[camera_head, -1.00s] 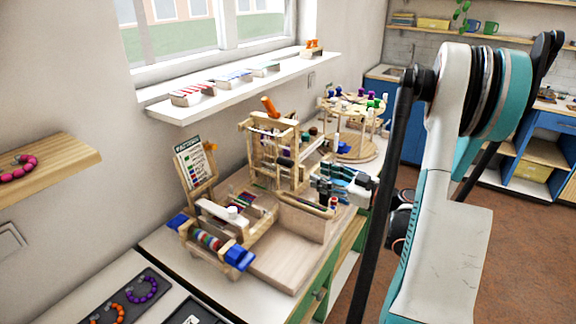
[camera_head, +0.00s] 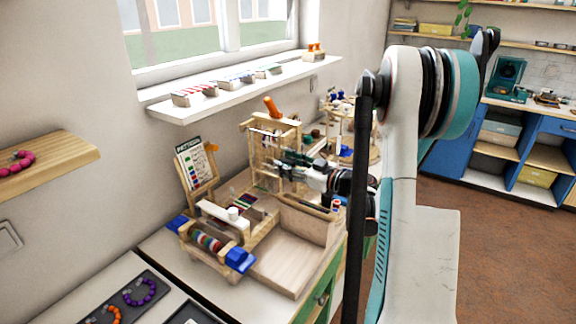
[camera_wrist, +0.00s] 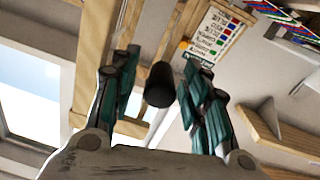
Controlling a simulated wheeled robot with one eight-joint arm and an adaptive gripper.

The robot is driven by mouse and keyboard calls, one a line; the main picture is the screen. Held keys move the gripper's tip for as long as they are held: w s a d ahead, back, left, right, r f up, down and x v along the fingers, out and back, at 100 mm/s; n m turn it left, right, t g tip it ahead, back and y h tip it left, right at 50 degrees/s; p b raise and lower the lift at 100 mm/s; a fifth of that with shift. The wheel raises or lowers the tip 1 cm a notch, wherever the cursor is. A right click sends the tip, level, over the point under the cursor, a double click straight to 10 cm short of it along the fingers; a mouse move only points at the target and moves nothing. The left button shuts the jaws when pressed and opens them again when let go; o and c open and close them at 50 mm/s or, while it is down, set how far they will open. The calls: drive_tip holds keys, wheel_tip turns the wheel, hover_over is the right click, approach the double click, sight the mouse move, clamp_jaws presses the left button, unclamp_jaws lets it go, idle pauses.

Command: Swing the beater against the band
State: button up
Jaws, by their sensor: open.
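A wooden bead loom (camera_head: 283,258) stands on the worktop, with an upright wooden frame (camera_head: 254,148) at its back. My gripper (camera_head: 288,165) is open just in front of that frame, and its fingers overlap the frame in the head view. In the wrist view, a dark round grip (camera_wrist: 160,85) on a pale rod lies between my two open fingers (camera_wrist: 160,95), with gaps on both sides. It looks like the beater's handle, but I cannot be sure. A colourful strip (camera_head: 243,201), probably the band, lies in the middle of the loom.
A pattern card (camera_head: 190,163) stands at the loom's left and shows in the wrist view (camera_wrist: 214,36). A round wooden carousel (camera_head: 365,158) stands behind my arm. A bead tray (camera_head: 125,300) lies at the front left. A white shelf (camera_head: 240,85) runs along the wall.

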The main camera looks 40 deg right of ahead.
clamp_jaws()
drive_tip(key=shift+s+a+m+b, duration=0.2)
drive_tip(key=shift+a+m+b, duration=0.1)
drive_tip(key=shift+a+m, duration=0.4)
drive_tip(key=shift+s+a+r+m, duration=0.1)
drive_tip(key=shift+a+m, duration=0.15)
drive_tip(key=shift+m, duration=0.4)
drive_tip(key=shift+s+a+r+m, duration=0.1)
drive_tip(key=shift+a+m, duration=0.15)
drive_tip(key=shift+m, duration=0.4)
